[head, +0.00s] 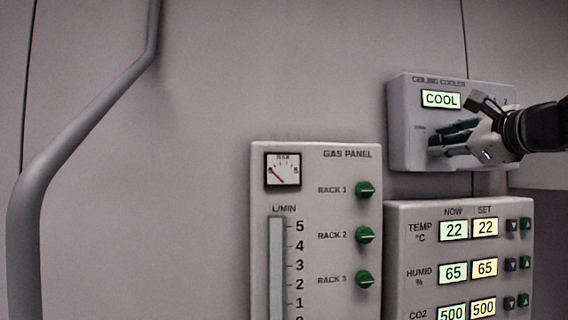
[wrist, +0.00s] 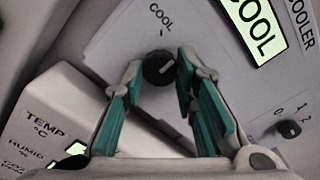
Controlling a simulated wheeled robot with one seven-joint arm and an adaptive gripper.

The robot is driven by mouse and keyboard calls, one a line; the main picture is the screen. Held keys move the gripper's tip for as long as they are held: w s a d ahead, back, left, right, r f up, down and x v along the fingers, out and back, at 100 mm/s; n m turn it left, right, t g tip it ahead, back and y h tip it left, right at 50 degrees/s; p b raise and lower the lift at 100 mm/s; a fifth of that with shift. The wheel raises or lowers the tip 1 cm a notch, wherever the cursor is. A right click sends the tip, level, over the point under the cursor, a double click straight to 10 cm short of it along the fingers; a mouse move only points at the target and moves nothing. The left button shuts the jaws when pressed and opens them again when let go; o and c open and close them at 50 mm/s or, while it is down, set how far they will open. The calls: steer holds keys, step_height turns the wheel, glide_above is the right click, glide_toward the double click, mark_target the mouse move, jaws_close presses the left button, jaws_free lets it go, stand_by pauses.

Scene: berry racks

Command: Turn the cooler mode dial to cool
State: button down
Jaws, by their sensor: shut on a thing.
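The ceiling cooler box (head: 405,125) hangs on the wall at the right of the head view, and its lit display (head: 440,100) reads COOL. In the wrist view the round black mode dial (wrist: 158,69) sits below a printed COOL label, with a white pointer mark slanting up to the right. My gripper (wrist: 159,68) has its teal-padded fingers on either side of the dial, shut on it.
A small 0-to-2 switch (wrist: 289,129) is on the cooler face at the right. Below the cooler is a panel (head: 396,225) with temperature, humidity and CO2 readouts. The gas panel (head: 300,205) with green knobs is to its left. A grey pipe (head: 80,130) runs up the left wall.

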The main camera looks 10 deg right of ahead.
steer(key=n+b, duration=0.8)
steer(key=shift+w, duration=0.1)
steer(key=shift+n+b, duration=0.4)
steer(key=c, duration=1.3)
jaws_free()
steer(key=s, duration=1.2)
steer(key=shift+d, duration=0.2)
